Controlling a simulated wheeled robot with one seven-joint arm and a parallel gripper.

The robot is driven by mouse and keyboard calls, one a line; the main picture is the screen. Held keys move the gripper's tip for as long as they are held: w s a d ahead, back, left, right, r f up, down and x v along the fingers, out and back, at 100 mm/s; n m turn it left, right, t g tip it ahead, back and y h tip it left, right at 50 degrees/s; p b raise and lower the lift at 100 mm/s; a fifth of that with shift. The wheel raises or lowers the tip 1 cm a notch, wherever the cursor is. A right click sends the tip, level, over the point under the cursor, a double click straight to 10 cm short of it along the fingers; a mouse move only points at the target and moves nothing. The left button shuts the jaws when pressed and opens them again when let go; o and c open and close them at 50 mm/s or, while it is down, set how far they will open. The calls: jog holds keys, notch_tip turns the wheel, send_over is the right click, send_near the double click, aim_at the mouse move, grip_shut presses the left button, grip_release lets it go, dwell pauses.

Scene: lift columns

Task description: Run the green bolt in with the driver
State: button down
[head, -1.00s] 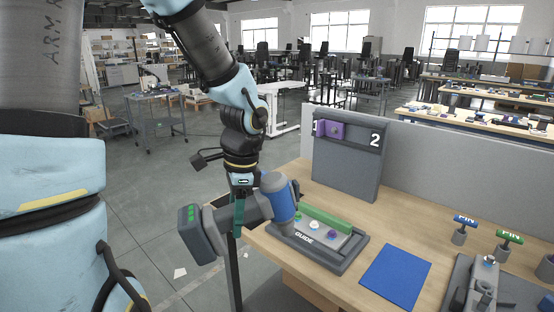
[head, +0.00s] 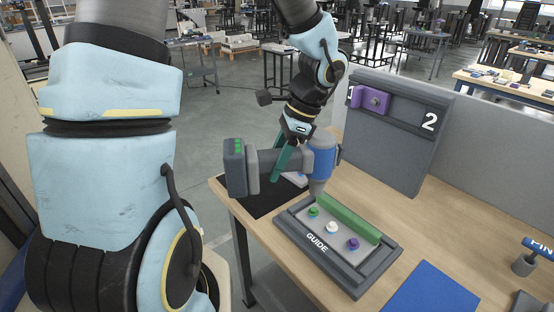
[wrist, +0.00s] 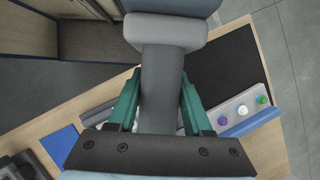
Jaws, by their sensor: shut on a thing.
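The driver has a blue body (head: 323,157), a grey handle (head: 268,164) and a dark battery block with green marks (head: 236,167). My gripper (head: 285,160) is shut on the handle. In the wrist view, the teal fingers of my gripper (wrist: 160,85) stand on both sides of the handle (wrist: 162,95).
The grey GUIDE tray (head: 364,287) holds a white bolt (head: 331,227), a purple bolt (head: 353,244) and a green bar (head: 347,218) behind them. A dark panel (head: 400,150) with a purple block (head: 372,100) stands behind. A blue mat (head: 432,290) lies at front right.

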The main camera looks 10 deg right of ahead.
jog(key=shift+f+b, duration=2.05)
jog(key=shift+f, duration=0.8)
jog(key=shift+f+b, duration=0.35)
jog(key=shift+f, duration=0.1)
jog(key=shift+f+p, duration=0.4)
jog(key=shift+p, duration=0.5)
dwell(3.8)
